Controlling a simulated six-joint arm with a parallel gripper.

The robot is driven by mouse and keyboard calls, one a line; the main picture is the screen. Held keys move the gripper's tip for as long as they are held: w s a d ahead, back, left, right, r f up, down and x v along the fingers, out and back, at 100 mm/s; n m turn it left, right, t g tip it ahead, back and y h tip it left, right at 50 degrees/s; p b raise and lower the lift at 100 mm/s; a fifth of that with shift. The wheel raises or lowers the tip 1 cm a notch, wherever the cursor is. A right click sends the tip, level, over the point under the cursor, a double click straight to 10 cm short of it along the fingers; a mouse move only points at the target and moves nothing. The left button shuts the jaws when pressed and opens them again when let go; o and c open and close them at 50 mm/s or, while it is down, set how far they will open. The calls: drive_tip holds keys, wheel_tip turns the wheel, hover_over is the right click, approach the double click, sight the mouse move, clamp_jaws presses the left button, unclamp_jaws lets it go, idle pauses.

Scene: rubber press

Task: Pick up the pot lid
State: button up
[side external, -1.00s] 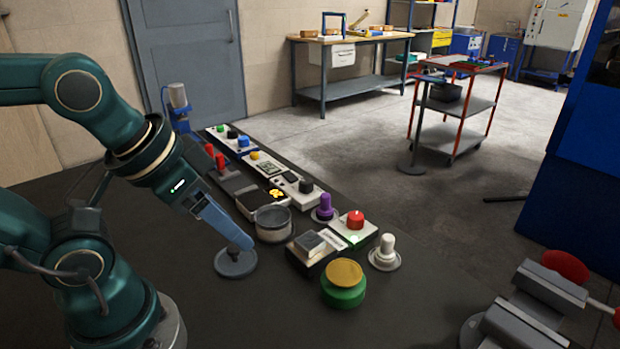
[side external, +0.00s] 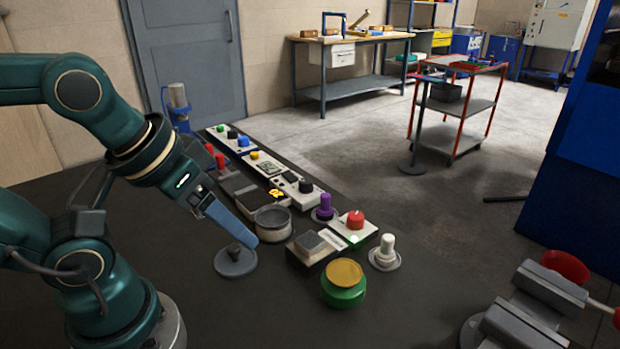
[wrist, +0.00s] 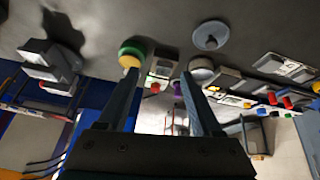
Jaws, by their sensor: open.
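The pot lid (side external: 235,264) is a flat grey disc with a dark knob on top, lying on the dark table in front of the grey pot (side external: 272,223). In the wrist view the lid (wrist: 212,36) shows beyond the fingertips, up and to the right. My gripper (side external: 252,237) is open and empty. In the side view its fingers overlap the picture area just above and right of the lid's knob, beside the pot. The wrist view shows my two fingers (wrist: 158,73) spread apart, with nothing between them.
A green jar with a yellow top (side external: 344,283) stands to the right of the lid. Beyond are a grey-topped box (side external: 315,246), a red-knob box (side external: 355,228), a white knob (side external: 386,252) and a row of switch panels (side external: 282,175). A vise (side external: 535,305) is at front right. Bare table lies in front of the lid.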

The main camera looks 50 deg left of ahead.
drive_tip(key=n, duration=0.2)
drive_tip(key=n+g, duration=0.5)
drive_tip(key=n, duration=2.2)
hover_over(233, 247)
drive_tip(key=f, duration=0.8)
drive_tip(key=shift+w+d, duration=0.15)
drive_tip(key=shift+w, duration=0.05)
drive_tip(key=shift+s+a+f+n+g, duration=0.2)
drive_tip(key=shift+s+f+n+g, duration=0.1)
drive_tip(key=shift+f+n, duration=0.15)
drive_tip(key=shift+w+f, duration=0.1)
drive_tip(key=shift+f, duration=2.2)
clamp_jaws()
